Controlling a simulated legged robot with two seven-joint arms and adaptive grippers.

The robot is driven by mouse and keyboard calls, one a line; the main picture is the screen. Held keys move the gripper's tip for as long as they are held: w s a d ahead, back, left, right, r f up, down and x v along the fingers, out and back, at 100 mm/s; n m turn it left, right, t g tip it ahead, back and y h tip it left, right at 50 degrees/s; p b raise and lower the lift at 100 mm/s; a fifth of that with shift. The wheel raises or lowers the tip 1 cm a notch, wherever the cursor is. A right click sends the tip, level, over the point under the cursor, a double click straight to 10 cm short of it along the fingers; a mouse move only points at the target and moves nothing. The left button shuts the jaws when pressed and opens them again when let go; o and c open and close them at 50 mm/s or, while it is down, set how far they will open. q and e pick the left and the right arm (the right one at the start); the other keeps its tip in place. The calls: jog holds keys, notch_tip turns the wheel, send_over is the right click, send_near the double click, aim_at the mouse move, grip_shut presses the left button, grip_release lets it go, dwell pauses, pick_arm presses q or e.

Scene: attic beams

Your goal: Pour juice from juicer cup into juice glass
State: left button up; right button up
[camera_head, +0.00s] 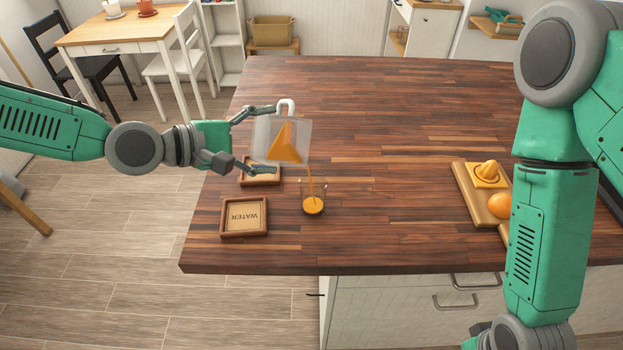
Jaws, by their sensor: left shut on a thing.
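My left gripper (268,140) is shut on the clear juicer cup (299,131), with one finger along each side. The cup is tilted above the table, its white handle at the top, and holds orange juice. A thin orange stream runs from its lower right down into the juice glass (321,190). The small clear glass stands upright on the wooden table and has orange juice in its bottom.
A framed tray labelled WATER (244,232) lies left of the glass, and a second tray (262,180) lies behind it, partly under my gripper. A wooden board (465,189) at the right holds a yellow juicer top (488,172) and an orange (498,206). The table's middle is clear.

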pick_arm(q)
jog(key=shift+s+d, duration=0.1)
jog(key=shift+d, duration=0.2)
jog(key=shift+s+m+p, duration=0.15)
jog(key=shift+m+p, duration=0.15)
jog(key=shift+p, duration=0.25)
jog(key=shift+s+d+f, duration=0.1)
jog(key=shift+f, duration=0.1)
jog(key=shift+y, duration=0.3)
jog(key=shift+s+d+p, duration=0.15)
jog(key=shift+p, duration=0.25)
